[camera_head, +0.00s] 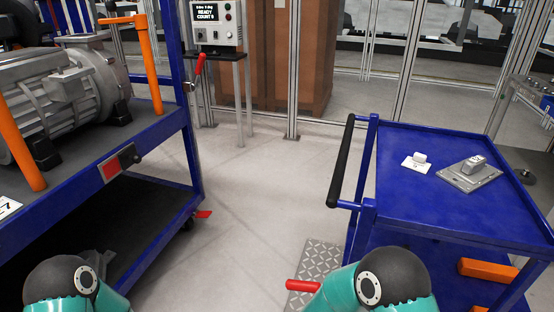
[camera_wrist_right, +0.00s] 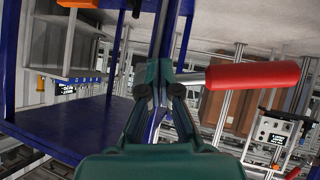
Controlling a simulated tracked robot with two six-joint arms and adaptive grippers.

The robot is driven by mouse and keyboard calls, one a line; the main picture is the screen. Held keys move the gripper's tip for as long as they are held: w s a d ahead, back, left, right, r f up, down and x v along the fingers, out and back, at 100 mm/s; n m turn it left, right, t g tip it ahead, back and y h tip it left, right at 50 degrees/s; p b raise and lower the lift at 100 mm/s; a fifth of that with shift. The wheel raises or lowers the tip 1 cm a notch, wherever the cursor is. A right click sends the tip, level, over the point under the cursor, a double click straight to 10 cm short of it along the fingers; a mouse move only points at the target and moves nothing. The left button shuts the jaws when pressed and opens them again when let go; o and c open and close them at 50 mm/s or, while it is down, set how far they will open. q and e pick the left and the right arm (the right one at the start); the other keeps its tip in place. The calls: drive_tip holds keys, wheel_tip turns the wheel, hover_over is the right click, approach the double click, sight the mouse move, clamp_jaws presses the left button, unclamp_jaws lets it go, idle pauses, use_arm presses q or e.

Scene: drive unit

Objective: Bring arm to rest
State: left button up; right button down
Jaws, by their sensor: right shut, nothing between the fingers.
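My right gripper (camera_wrist_right: 162,75) shows in the right wrist view, rising from its green housing. Its fingers are close together and hold nothing. A red cylindrical handle (camera_wrist_right: 252,75) is just to its right; I cannot tell whether they touch. In the head view my right arm (camera_head: 385,285) is at the bottom right, beside the blue cart, and its gripper is out of frame. My left arm (camera_head: 62,285) is at the bottom left, close to the lower shelf of the blue stand; its gripper is out of frame too.
A blue stand (camera_head: 150,135) with a grey motor (camera_head: 70,90) and orange posts is left. A blue cart (camera_head: 435,205) with a black handle (camera_head: 342,160) is right, carrying a metal plate (camera_head: 468,176) and small white block (camera_head: 420,157). Clear floor (camera_head: 260,190) lies between them.

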drive_tip(key=s+d+f+g+y, duration=0.35)
drive_tip(key=s+d+f, duration=0.4)
drive_tip(key=f, duration=0.25)
drive_tip(key=s+a+f+n+g+y, duration=0.1)
drive_tip(key=s+a+g+y, duration=0.1)
drive_tip(key=s+a+y, duration=0.4)
drive_tip(key=s+a+n+g+y, duration=0.1)
drive_tip(key=s+a+n+g, duration=0.2)
drive_tip(key=s, duration=0.6)
wheel_tip(320, 180, up, 14)
drive_tip(key=a+m+p, duration=0.1)
drive_tip(key=p, duration=1.3)
drive_tip(key=shift+w+a+m, duration=0.15)
drive_tip(key=shift+w+m, duration=0.05)
drive_tip(key=shift+m, duration=0.1)
drive_tip(key=shift+r, duration=0.1)
